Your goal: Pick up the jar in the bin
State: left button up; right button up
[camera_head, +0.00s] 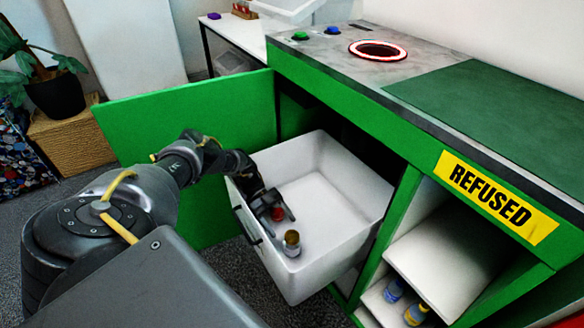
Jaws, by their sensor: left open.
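The white bin (355,190) is pulled out of the green station, with its open top facing up. Inside it, near the front corner, stands a small jar (292,243) with a brownish-gold top. A small red item (277,213) lies just behind it; I cannot tell what it is. My left gripper (278,206) reaches down over the bin's left wall, open, with its fingers around or just above the red item. I cannot tell whether they touch it. The jar is just in front of the fingers and clear of them. My right gripper is out of view.
A green door (190,140) stands open behind my left arm. The station's top has a red-ringed round hole (378,50). A shelf under the yellow REFUSED sign (497,196) holds several small bottles (416,314). The bin's back and right floor is clear.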

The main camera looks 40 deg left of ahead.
aim_at(292, 236)
pick_arm(q)
jog(key=shift+p+x, duration=0.6)
jog(key=shift+x, duration=2.6)
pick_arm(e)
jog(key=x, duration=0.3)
pick_arm(q)
jog(key=shift+c, duration=0.2)
jog(key=c, duration=1.1)
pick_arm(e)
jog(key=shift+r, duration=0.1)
pick_arm(q)
jog(key=shift+r, duration=0.1)
